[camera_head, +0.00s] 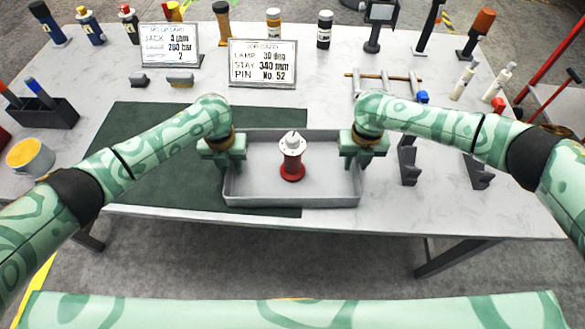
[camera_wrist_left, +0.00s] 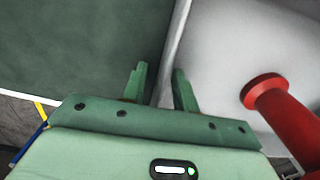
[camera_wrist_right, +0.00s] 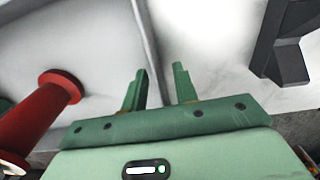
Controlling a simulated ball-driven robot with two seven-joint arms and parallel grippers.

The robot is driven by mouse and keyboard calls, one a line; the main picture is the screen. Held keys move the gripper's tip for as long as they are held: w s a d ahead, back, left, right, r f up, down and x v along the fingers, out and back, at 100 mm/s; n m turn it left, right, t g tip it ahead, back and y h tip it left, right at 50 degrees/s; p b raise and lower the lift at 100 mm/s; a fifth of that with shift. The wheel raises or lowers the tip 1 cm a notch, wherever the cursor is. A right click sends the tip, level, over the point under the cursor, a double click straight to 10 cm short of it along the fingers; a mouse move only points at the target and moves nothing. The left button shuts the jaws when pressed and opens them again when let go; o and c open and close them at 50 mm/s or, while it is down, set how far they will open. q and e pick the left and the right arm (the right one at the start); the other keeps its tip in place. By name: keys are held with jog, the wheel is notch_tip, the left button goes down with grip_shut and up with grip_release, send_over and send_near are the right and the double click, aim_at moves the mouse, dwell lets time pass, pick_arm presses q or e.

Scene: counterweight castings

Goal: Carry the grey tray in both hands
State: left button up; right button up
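The grey tray (camera_head: 330,200) lies on the table, its left part over a dark green mat. A red and white casting-like piece (camera_head: 292,158) stands upright inside it; its red part also shows in the left wrist view (camera_wrist_left: 285,115) and the right wrist view (camera_wrist_right: 38,115). My left gripper (camera_head: 224,160) is at the tray's left wall, and my right gripper (camera_head: 360,158) at its right wall. In the left wrist view the fingers (camera_wrist_left: 159,85) are apart on either side of the wall. In the right wrist view the fingers (camera_wrist_right: 158,82) also stand apart around the wall.
The green mat (camera_head: 140,160) covers the table left of the tray. Two dark angled brackets (camera_head: 408,165) stand right of it. A rod frame (camera_head: 383,78), two signs (camera_head: 262,64) and several bottles stand further back. A dark bin (camera_head: 45,112) is at the left.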

pick_arm(q)
grip_shut()
pick_arm(e)
grip_shut()
pick_arm(q)
jog(key=shift+r, duration=0.1)
pick_arm(e)
jog(key=shift+r, duration=0.1)
